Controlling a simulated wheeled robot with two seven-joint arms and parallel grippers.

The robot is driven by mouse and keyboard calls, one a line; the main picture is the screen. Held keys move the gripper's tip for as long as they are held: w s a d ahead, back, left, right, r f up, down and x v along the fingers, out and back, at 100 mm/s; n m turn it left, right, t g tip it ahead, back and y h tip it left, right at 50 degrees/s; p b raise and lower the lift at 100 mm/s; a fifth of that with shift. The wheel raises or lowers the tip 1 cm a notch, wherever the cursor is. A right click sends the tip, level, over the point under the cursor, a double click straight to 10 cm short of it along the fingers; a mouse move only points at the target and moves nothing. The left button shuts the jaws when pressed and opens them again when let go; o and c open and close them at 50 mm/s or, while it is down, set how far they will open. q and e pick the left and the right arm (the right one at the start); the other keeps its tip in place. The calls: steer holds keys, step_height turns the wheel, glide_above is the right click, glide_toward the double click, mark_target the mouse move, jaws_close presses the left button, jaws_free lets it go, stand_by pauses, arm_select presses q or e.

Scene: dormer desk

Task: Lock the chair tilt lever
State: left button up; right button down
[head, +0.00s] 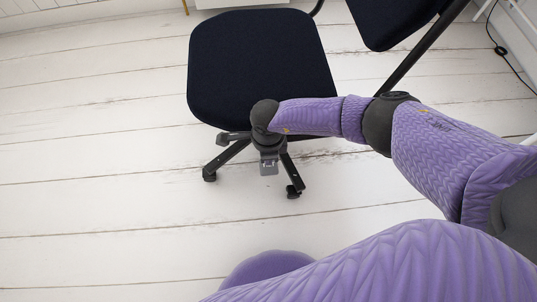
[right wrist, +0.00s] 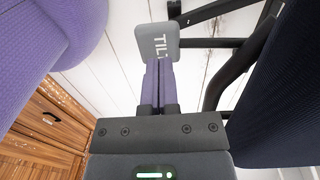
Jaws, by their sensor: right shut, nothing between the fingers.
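The office chair (head: 258,62) has a dark navy seat and stands on a black wheeled base. The tilt lever (right wrist: 158,42) ends in a grey paddle with white letters reading "TIL", the rest cut off by its edge; a dark rod runs right from it. My right gripper (right wrist: 158,64) is shut and empty, with its fingertips right at the paddle's near edge; I cannot tell whether they touch. In the head view my right gripper (head: 268,166) is at the seat's front edge. My left gripper is not in view.
The chair's backrest (head: 390,18) is at the top right. The white plank floor (head: 90,150) is clear to the left and in front. A black cable (head: 497,48) lies at the far right. A wooden cabinet (right wrist: 42,125) shows in the wrist view.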

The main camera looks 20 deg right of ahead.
steer(key=shift+r, duration=0.35)
arm_select(q)
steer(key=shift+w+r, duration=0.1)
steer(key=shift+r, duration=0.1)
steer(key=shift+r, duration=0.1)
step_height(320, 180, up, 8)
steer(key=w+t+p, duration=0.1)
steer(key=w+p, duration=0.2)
steer(key=p, duration=0.6)
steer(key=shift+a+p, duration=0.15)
steer(key=shift+p, duration=0.2)
arm_select(e)
step_height(320, 180, up, 14)
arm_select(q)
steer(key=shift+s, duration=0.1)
